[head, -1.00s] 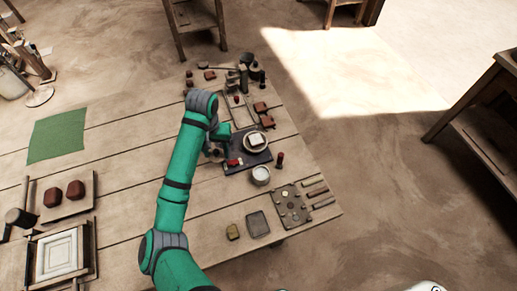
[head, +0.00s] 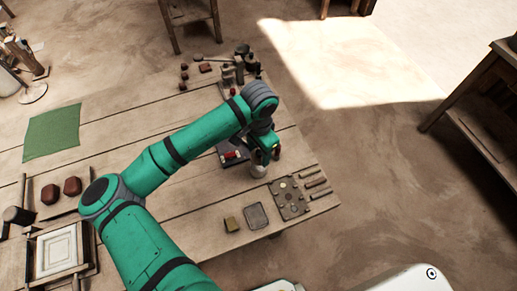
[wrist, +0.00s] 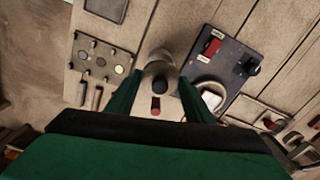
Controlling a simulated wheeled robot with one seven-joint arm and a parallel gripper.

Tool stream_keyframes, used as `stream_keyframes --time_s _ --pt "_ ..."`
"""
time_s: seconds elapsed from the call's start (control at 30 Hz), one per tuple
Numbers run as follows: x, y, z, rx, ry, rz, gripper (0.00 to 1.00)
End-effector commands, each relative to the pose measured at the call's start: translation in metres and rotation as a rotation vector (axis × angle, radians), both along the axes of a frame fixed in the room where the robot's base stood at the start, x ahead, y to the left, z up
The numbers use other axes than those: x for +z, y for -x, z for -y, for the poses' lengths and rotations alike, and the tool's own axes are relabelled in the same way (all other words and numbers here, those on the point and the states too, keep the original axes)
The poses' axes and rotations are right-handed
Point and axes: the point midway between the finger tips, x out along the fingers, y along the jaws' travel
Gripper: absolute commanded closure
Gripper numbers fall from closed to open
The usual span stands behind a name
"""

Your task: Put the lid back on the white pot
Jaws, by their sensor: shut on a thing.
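The lid's rim is not clearly visible. I cannot tell whether the lid touches the pot or is still above it.
A dark panel (wrist: 232,62) with a red switch (wrist: 212,47) and a white dish (wrist: 208,94) lies close by. A small red post (wrist: 156,105) stands near the pot. A plate with several round pieces (head: 291,197) is at the table's right edge.

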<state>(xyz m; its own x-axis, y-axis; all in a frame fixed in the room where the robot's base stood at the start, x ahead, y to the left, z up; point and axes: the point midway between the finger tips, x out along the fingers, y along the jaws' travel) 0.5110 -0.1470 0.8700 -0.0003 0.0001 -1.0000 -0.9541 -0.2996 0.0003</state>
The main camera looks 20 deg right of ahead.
Motion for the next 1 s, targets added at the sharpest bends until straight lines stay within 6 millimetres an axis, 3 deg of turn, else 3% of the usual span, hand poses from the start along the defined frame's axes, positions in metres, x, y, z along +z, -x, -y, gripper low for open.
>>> stream_keyframes --time_s 0.5,1.0 --pt "-0.042 0.0 0.0 0.003 0.0 -0.001 0.74" --pt "-0.051 0.0 0.0 0.002 0.0 0.001 0.74"
